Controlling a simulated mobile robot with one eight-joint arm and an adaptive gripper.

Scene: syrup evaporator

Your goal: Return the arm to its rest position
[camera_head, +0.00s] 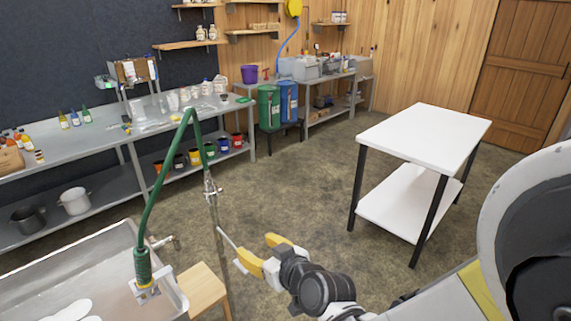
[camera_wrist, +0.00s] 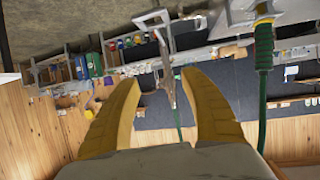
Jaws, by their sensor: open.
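My arm (camera_head: 325,287) reaches out low in the head view, with my gripper (camera_head: 257,248) at its end. The yellow fingers are spread apart. In the wrist view, which looks upside down, my gripper (camera_wrist: 160,77) is open, with nothing clearly held. A metal pipe with a valve (camera_head: 211,188) stands just left of the fingers. A thin pale rod (camera_head: 232,247) shows right beside the left finger; I cannot tell whether they touch. In the wrist view, metal fittings (camera_wrist: 166,62) show between and beyond the fingertips.
A green hose (camera_head: 152,200) arches from the pipe to a steel pan (camera_head: 95,250) at lower left. A wooden stool (camera_head: 203,287) stands beside the pan. A white-topped table (camera_head: 425,137) stands right. A long bench (camera_head: 75,145) lines the dark wall. The floor between is open.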

